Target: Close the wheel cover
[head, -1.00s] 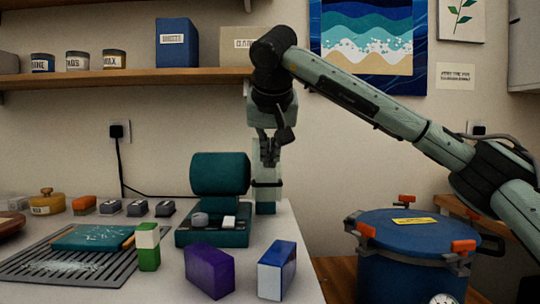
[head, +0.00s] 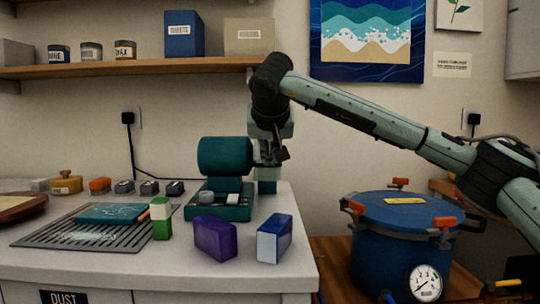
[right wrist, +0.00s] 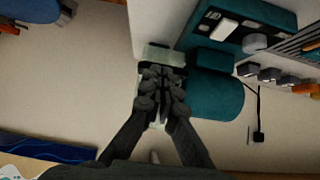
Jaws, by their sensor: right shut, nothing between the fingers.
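The wheel cover (head: 225,156) is a rounded teal hood, standing raised at the back of a teal machine base (head: 218,213). On the base sit a grey round wheel (head: 205,196) and a white block (head: 233,198). My right gripper (head: 269,162) points down just right of the cover. Its fingers are shut and empty. In the right wrist view, the shut fingers (right wrist: 161,80) are close beside the cover (right wrist: 218,97); I cannot tell whether they touch it. My left gripper is not in view.
A purple block (head: 215,238) and a blue-and-white box (head: 274,240) stand in front of the base. A green-and-white block (head: 161,218) and a slatted tray (head: 70,236) lie left. A blue pot (head: 400,235) stands right of the bench. A shelf (head: 130,70) runs above.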

